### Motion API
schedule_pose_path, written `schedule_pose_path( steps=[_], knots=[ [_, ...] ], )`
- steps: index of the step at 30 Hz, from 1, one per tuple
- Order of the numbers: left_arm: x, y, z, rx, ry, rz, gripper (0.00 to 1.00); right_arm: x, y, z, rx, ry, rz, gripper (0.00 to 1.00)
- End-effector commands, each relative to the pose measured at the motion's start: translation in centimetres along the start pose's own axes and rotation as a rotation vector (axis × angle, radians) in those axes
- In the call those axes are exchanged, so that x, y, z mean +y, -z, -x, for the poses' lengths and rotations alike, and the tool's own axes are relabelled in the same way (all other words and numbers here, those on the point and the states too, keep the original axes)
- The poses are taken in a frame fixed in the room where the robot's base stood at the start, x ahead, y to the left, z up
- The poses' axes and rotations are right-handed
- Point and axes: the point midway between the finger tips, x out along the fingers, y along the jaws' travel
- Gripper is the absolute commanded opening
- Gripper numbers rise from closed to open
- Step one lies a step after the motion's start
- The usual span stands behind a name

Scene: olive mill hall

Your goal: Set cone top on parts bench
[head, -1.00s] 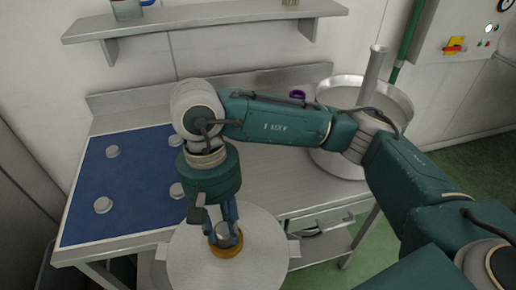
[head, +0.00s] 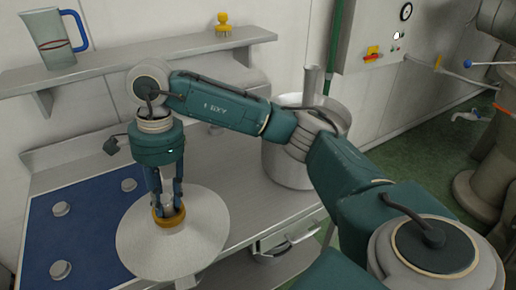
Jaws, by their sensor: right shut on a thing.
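The cone top (head: 205,235) is a wide, shallow grey metal cone with an amber collar (head: 170,221) around its middle. My right gripper (head: 168,207) points down and is shut on the knob at its centre. The cone top hangs over the front part of the steel parts bench (head: 270,205), partly in front of the right side of the blue mat (head: 85,240). I cannot tell whether its underside touches anything. The bench surface below the cone is hidden. My left gripper is not in view.
Several small grey discs (head: 61,269) sit on the mat. A large steel pot (head: 285,165) stands at the right. A wall shelf (head: 130,60) holds a jug (head: 55,40) and a yellow stamp-like object (head: 223,22). Bare bench lies between cone and pot.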

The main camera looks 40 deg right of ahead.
Motion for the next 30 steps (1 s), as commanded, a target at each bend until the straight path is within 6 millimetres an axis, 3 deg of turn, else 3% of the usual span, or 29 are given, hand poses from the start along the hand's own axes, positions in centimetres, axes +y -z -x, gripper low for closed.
schedule_pose_path(
  steps=[6, 15, 24, 30],
  knots=[
    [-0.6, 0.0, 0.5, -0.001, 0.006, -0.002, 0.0, -3.3, 3.7, 2.9, -0.005, 0.078, -0.468, 0.0],
    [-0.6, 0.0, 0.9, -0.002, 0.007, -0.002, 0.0, -6.6, 9.5, 6.5, -0.008, 0.176, -1.13, 0.0],
    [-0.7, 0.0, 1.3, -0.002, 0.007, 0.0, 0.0, -8.4, 15.4, 9.9, -0.008, 0.268, -1.754, 0.0],
    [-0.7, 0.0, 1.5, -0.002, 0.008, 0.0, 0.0, -8.8, 18.2, 11.3, -0.009, 0.309, -2.033, 0.0]
  ],
)
